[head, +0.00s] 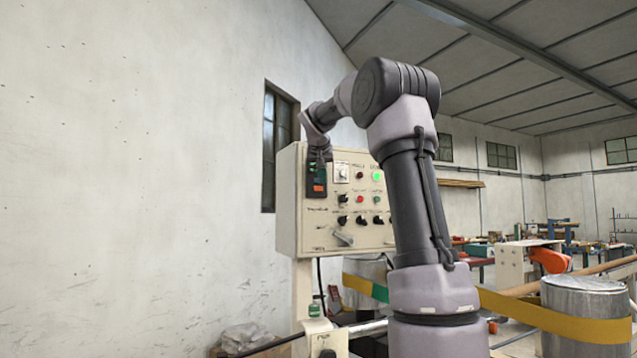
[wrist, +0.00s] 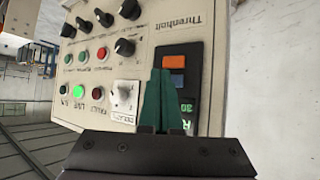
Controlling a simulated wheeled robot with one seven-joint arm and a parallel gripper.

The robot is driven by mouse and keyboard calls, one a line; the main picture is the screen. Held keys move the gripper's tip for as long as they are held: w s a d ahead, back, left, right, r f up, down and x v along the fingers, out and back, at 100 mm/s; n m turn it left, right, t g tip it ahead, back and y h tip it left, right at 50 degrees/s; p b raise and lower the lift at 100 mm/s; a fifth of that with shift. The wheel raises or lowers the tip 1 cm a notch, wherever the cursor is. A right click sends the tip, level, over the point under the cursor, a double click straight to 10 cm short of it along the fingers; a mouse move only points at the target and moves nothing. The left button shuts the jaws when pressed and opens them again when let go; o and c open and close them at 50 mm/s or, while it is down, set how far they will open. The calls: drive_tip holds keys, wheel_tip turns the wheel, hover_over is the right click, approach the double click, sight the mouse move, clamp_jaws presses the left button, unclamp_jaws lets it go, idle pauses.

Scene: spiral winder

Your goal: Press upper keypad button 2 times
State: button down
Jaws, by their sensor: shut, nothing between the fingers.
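The keypad is a dark panel on the cream control box; in the wrist view (wrist: 194,71) it has an orange button (wrist: 173,62), a blue-grey button (wrist: 176,80) and a display with green digits (wrist: 186,108). The wrist view is turned over, so the blue-grey button is the upper one. In the head view the keypad (head: 311,190) shows its orange button (head: 319,187); my gripper (head: 319,160) covers its upper part. My gripper's green fingers (wrist: 160,72) are shut and empty, overlapping the blue-grey button's edge. Whether they touch it I cannot tell.
The control box (head: 290,215) also carries a lit green lamp (head: 377,176), red buttons, several black knobs and a white-plated switch (wrist: 124,93) beside the fingers. A wall stands to the left. A metal roll (head: 585,300) and yellow band are at lower right.

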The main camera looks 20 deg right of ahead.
drive_tip(key=shift+w, duration=0.1)
idle(0.3)
drive_tip(key=shift+w, duration=0.3)
drive_tip(key=shift+w, duration=0.45)
idle(0.6)
drive_tip(key=shift+s, duration=0.85)
drive_tip(key=shift+s, duration=0.1)
drive_tip(key=shift+s+d, duration=0.1)
drive_tip(key=shift+s, duration=2.3)
idle(0.7)
